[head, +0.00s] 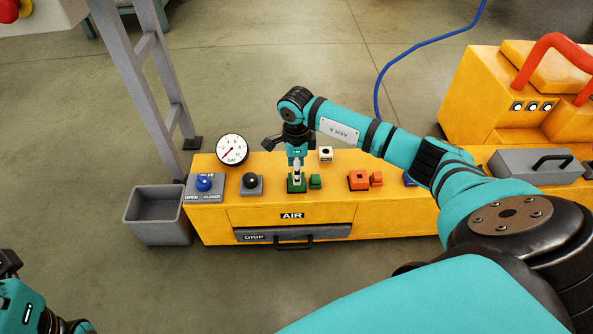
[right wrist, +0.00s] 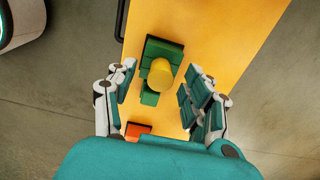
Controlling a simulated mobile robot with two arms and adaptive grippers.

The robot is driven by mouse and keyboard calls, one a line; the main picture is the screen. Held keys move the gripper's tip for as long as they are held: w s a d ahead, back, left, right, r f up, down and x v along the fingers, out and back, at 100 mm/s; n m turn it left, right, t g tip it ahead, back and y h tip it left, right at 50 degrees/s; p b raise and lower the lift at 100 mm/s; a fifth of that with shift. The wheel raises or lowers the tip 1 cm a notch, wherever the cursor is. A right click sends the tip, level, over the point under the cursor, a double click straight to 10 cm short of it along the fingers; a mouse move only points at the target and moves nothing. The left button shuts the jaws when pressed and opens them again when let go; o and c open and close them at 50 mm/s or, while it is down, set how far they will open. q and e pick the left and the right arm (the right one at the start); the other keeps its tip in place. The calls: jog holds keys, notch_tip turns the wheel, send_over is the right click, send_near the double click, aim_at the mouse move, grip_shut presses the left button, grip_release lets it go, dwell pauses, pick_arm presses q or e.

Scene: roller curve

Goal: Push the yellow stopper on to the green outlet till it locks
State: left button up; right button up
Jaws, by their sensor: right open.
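The yellow stopper (right wrist: 160,74) shows in the right wrist view, over the green outlet (right wrist: 165,50). I cannot tell how far down it sits on the outlet. A smaller green block (right wrist: 150,98) lies beside the outlet. My right gripper (right wrist: 162,84) is open, with its fingers on either side of the stopper and visible gaps to it. In the head view my right gripper (head: 296,174) points down over the green outlet (head: 296,185); the stopper cannot be made out there. My left gripper (head: 8,265) is partly cut off at the lower left edge, away from the outlet.
A blue hose (head: 410,47) lies behind.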

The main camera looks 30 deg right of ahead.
notch_tip(320, 180, up, 11)
jog(key=shift+f, duration=0.2)
dwell(0.5)
